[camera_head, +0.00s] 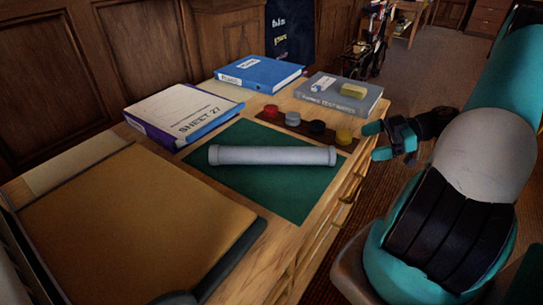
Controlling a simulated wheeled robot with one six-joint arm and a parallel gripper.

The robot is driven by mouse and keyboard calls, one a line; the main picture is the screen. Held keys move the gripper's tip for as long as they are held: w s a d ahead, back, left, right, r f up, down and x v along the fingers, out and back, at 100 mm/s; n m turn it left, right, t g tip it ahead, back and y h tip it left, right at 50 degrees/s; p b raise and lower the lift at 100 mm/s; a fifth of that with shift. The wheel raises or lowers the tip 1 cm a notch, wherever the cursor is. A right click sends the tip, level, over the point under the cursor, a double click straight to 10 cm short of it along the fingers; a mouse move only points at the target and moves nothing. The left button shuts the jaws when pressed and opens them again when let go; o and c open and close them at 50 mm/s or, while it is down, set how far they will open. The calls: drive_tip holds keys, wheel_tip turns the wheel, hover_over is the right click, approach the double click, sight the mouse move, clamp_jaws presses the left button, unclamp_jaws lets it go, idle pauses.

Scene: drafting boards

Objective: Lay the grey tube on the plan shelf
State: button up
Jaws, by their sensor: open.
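The grey tube (272,155) lies on its side across a green mat (285,191) on the wooden cabinet top. My gripper (374,141) is open and empty, to the right of the tube and apart from it, beyond the cabinet's right edge. Its teal fingertips point left. I cannot make out a plan shelf for certain in this view.
Behind the tube, a dark strip (299,124) carries several coloured round pieces. Sheet 27 binder (180,112), a blue binder (259,73) and a grey book (338,94) with small items lie farther back. A brown board (130,235) fills the front left.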

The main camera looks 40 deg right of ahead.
sight(331, 155)
drive_tip(key=x, duration=0.6)
drive_tip(key=shift+a, duration=0.1)
drive_tip(key=x, duration=0.3)
drive_tip(key=p+x, duration=0.1)
drive_tip(key=x, duration=0.1)
drive_tip(key=shift+s+a+f, duration=0.1)
drive_tip(key=shift+a+f, duration=0.15)
drive_tip(key=shift+a, duration=0.2)
drive_tip(key=c, duration=1.1)
drive_tip(key=shift+r, duration=0.1)
wheel_tip(331, 155, up, 20)
drive_tip(key=p, duration=0.1)
